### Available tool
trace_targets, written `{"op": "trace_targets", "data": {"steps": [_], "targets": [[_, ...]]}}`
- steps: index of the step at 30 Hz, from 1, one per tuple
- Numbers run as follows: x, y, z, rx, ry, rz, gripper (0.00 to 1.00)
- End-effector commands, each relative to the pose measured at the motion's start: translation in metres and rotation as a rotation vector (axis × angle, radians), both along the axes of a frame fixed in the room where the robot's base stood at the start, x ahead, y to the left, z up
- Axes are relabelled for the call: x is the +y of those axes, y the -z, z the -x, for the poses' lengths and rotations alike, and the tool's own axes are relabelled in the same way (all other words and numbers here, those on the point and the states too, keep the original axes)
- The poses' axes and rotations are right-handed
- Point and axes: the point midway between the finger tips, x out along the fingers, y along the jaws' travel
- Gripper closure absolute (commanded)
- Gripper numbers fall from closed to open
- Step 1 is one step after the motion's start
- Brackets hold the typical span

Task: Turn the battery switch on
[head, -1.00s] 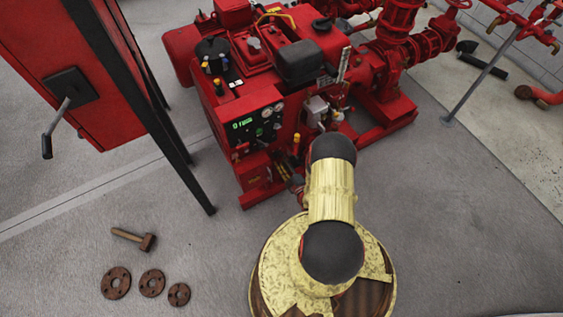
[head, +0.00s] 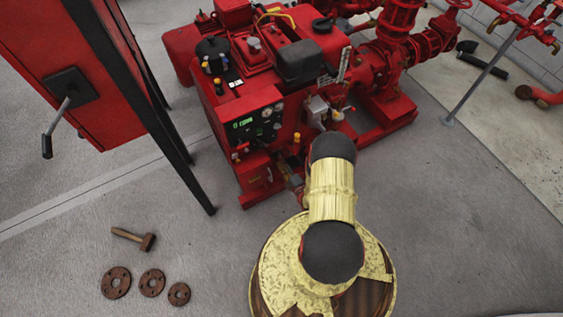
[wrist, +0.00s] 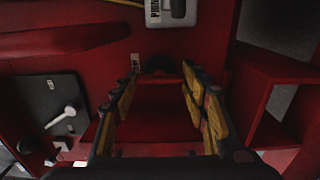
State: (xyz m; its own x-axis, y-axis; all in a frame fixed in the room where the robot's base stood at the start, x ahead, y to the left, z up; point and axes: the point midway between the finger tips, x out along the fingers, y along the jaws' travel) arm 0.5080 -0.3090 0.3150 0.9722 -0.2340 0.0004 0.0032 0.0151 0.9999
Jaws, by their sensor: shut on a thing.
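A small dark knob (wrist: 160,64), which I take to be the battery switch, sits on a red surface in the wrist view. My gripper (wrist: 160,80) reaches toward that surface, with its yellow-padded fingers on either side of the knob. The jaws are closed on it, though finger contact is hard to see. In the head view my gripper (head: 296,181) is low beside the red pumpset (head: 255,172), partly hidden by my arm. The switch cannot be made out there, and its on or off position is unclear.
A control panel (head: 258,124) with a lit green display is above the gripper area. The wrist view shows a white lever (wrist: 62,115) on a dark plate at left. A red cabinet (head: 45,60) stands at left. A hammer (head: 134,239) and rusty flanges (head: 152,283) lie on the floor.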

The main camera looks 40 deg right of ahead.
Motion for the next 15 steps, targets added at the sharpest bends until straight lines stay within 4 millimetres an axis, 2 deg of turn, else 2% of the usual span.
{"op": "trace_targets", "data": {"steps": [6, 7, 15], "targets": [[0.0012, 0.0012, 0.0003, 0.003, -0.002, -0.001, 0.8], [0.0013, 0.0012, 0.0003, 0.003, -0.002, -0.001, 0.54], [0.0006, 0.0007, 0.0002, 0.001, -0.001, -0.001, 0.39]]}}
